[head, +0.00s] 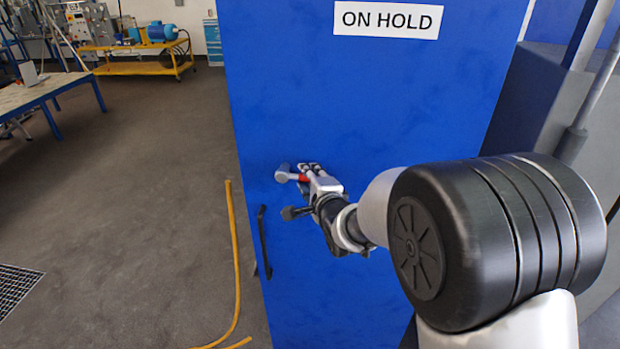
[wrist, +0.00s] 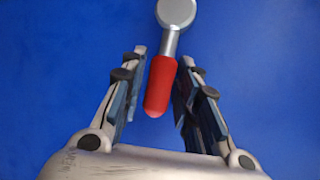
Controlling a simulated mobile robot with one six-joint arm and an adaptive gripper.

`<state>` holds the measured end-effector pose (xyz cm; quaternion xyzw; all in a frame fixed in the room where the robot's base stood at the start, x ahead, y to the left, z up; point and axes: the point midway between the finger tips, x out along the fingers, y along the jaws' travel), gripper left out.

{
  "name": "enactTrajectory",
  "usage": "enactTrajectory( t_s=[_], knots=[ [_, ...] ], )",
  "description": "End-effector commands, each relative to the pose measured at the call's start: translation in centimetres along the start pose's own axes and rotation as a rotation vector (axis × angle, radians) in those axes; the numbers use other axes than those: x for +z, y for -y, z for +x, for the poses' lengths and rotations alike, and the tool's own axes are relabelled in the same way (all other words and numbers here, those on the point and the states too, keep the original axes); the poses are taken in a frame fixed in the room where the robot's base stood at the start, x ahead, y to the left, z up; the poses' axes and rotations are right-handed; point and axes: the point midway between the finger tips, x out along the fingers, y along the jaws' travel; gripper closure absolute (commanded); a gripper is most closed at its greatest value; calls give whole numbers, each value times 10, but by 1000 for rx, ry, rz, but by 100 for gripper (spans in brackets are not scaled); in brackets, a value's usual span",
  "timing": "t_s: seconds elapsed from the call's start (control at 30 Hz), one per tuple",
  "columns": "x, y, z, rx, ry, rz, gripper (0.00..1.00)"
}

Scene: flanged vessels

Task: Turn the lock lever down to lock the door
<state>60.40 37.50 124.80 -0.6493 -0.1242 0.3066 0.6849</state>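The blue door (head: 340,100) fills the middle of the head view and the whole background of the wrist view (wrist: 60,60). The lock lever has a grey round hub (wrist: 176,12) and a red grip (wrist: 160,85). In the head view the lever's hub (head: 283,173) is at the left, with the red grip pointing right, partly hidden by my gripper (head: 306,174). In the wrist view my gripper (wrist: 158,75) is open, with one finger on each side of the red grip. Gaps show beside the grip, the right one narrower near its top.
A black door handle (head: 263,242) is below the lever. A white "ON HOLD" sign (head: 388,19) is on the upper door. A yellow hose or line (head: 235,260) lies on the floor at left. A work table (head: 45,92) and yellow cart (head: 135,62) stand farther back.

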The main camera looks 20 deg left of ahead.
Motion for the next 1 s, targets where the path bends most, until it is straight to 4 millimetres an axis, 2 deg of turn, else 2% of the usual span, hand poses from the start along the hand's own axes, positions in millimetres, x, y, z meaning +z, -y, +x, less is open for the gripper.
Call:
enactTrajectory(
  t_s=[0.07,0.4,1.0],
  knots=[
    [0,0,0,0,0,0,77],
    [0,0,0,0,0,0,100],
    [-5,-1,6,-9,5,20,100]
  ],
)
